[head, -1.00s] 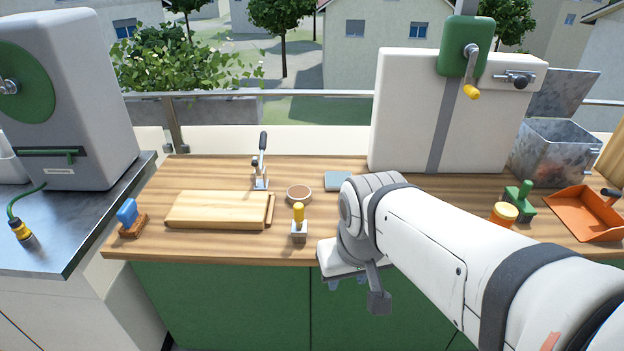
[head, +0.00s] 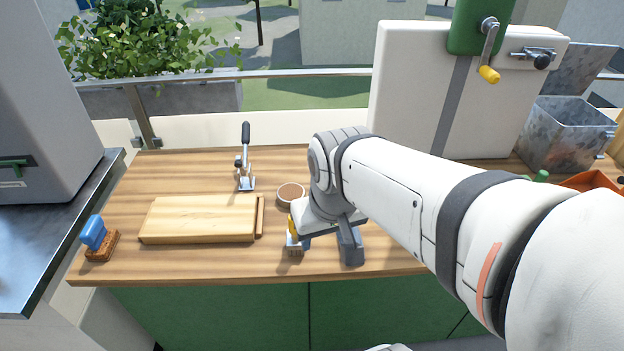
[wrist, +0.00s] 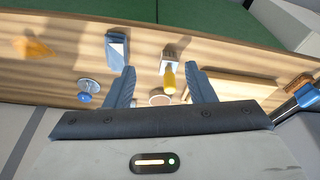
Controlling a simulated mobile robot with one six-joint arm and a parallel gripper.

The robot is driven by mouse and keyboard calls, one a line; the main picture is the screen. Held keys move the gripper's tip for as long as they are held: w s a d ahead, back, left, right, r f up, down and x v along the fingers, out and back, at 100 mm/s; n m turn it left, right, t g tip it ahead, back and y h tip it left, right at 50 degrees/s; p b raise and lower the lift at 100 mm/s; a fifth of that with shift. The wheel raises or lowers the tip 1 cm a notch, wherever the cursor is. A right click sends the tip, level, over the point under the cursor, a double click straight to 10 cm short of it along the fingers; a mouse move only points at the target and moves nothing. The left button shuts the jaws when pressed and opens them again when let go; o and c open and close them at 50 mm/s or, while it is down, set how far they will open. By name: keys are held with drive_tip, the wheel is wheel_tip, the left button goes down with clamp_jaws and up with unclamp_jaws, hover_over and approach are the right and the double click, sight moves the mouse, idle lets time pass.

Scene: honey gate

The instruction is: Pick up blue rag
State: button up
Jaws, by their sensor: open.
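My gripper (head: 328,250) is open and empty above the counter's front part, beside the yellow-handled stamp; its two fingers also show in the wrist view (wrist: 159,72). A blue-grey flat piece (wrist: 117,48), which may be the blue rag, lies near the counter's front edge in the wrist view, just beyond the left fingertip. I cannot be sure it is cloth. The stamp (wrist: 169,75) shows between the fingers. In the head view my arm hides the counter area to the right of the stamp (head: 294,248).
A wooden board (head: 200,220), a round dish (head: 290,194), a lever tool (head: 245,170) and a blue-handled brush (head: 98,238) stand on the counter. A white box with a crank (head: 415,90) and a metal bin (head: 565,135) stand at the right. An orange thing (wrist: 33,48) lies at the wrist view's left.

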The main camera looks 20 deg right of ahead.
drive_tip(key=o, duration=0.3)
drive_tip(key=w+d+f+g, duration=0.1)
drive_tip(key=w+d+f, duration=0.1)
drive_tip(key=w, duration=0.1)
drive_tip(key=w+d+f+m, duration=0.1)
drive_tip(key=w+d+f, duration=0.1)
drive_tip(key=w, duration=0.1)
drive_tip(key=w+d+f+g, duration=0.1)
drive_tip(key=w+d, duration=0.2)
drive_tip(key=shift+f+m+g+p, duration=0.3)
drive_tip(key=shift+f+m+p, duration=0.05)
drive_tip(key=shift+f+m, duration=0.05)
drive_tip(key=m+g, duration=0.1)
drive_tip(key=g, duration=0.1)
hover_over(352, 234)
wheel_tip(352, 234, down, 7)
drive_tip(key=shift+f, duration=0.45)
drive_tip(key=f, duration=0.2)
drive_tip(key=f+p, duration=0.1)
drive_tip(key=f, duration=0.4)
drive_tip(key=shift+s+a+f, duration=0.15)
drive_tip(key=shift+s+a, duration=0.15)
drive_tip(key=shift+s, duration=0.1)
drive_tip(key=shift+c, duration=0.4)
drive_tip(key=c, duration=1)
drive_tip(key=shift+o, duration=0.2)
wheel_tip(352, 234, up, 10)
drive_tip(key=shift+r, duration=0.1)
